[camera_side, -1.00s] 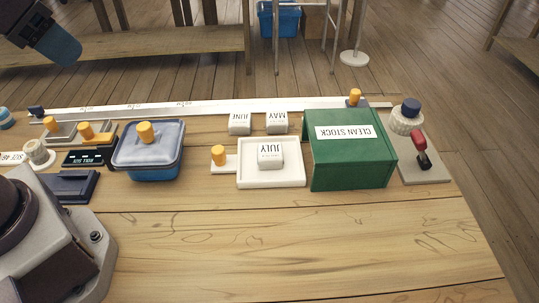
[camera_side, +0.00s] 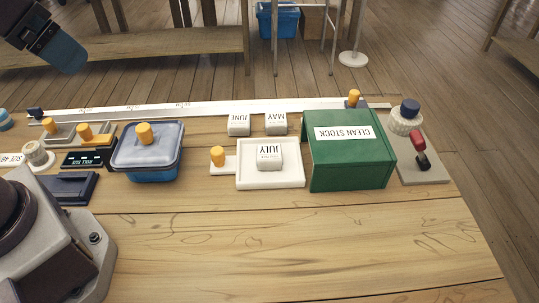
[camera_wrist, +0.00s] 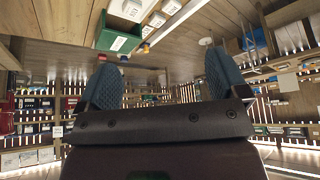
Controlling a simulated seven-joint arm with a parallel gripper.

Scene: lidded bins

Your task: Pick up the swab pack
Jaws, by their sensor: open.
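No pack marked as swabs can be read. Three white packs look alike: one labelled JULY (camera_side: 269,157) lies in a white tray (camera_side: 242,180), and the packs labelled JUNE (camera_side: 239,125) and MAY (camera_side: 276,123) lie on the table behind that tray. My gripper (camera_side: 63,52) is high at the upper left of the side view, far from the packs. In the wrist view my gripper (camera_wrist: 163,82) has its two blue fingers wide apart with nothing between them.
A green box labelled CLEAN STOCK (camera_side: 349,165) stands right of the tray. A blue lidded bin (camera_side: 150,160) with an orange knob stands to the left. A base with a red lever (camera_side: 420,148) is at the far right. The table's front is clear.

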